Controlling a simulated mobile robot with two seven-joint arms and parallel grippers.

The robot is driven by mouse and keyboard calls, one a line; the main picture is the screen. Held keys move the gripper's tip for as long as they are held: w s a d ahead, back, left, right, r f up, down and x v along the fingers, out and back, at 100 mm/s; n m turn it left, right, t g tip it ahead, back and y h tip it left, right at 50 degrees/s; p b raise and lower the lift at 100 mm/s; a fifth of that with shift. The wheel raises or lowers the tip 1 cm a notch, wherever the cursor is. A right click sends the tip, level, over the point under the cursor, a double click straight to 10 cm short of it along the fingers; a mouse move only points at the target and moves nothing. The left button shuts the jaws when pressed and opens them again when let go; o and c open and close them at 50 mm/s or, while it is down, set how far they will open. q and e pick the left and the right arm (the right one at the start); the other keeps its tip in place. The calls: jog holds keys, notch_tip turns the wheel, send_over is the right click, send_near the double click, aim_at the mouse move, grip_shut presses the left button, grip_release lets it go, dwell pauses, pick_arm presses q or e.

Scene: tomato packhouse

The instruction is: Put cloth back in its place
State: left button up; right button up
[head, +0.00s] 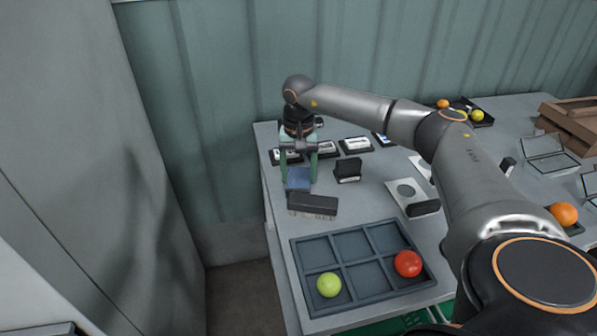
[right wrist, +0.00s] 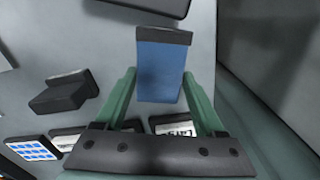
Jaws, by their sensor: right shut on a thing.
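The blue cloth (head: 298,180) is a small folded piece at the left end of the table. It also shows in the right wrist view (right wrist: 160,72), with a dark strip along its far edge. My right gripper (head: 298,168) points down with its green fingers on either side of the cloth and is shut on it. In the right wrist view the gripper (right wrist: 160,80) has one finger at each side of the cloth. I cannot tell whether the cloth touches the table. My left gripper is not in view.
A dark brush (head: 313,205) lies just in front of the cloth. A black stand (head: 347,170) and several label blocks (head: 355,145) are nearby. The grey six-compartment tray (head: 346,302) holds a green tomato (head: 329,285) and a red tomato (head: 408,264). A wall stands behind the table.

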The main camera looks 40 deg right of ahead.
jog(key=shift+f, duration=0.35)
jog(key=o, duration=1.2)
jog(key=shift+c, duration=1.3)
